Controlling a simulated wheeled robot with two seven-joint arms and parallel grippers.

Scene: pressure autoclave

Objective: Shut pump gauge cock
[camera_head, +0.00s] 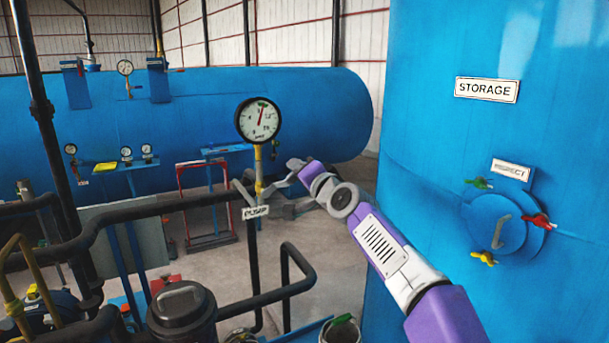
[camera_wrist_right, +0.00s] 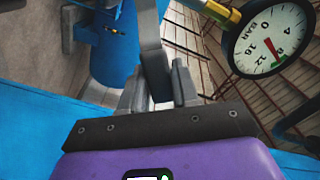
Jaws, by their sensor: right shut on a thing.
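The pump gauge (camera_head: 258,120) is a round white dial with a red needle, on a yellow stem (camera_head: 258,160) above the PUMP label (camera_head: 255,212). The dial also shows at the upper right of the right wrist view (camera_wrist_right: 272,38). My right gripper (camera_head: 290,177) is just right of the stem, below the dial. In the right wrist view its fingers (camera_wrist_right: 160,88) are shut on a flat grey lever (camera_wrist_right: 150,40), which I take as the cock handle. The cock's body is small and partly unclear in the head view. My left gripper is not in view.
The blue STORAGE tank (camera_head: 430,120) stands close on the right, beside my right arm, with a round hatch (camera_head: 495,222). Black pipes (camera_head: 150,208) run below and left of the gauge. A red frame (camera_head: 181,205) and a large blue horizontal vessel (camera_head: 220,95) stand behind.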

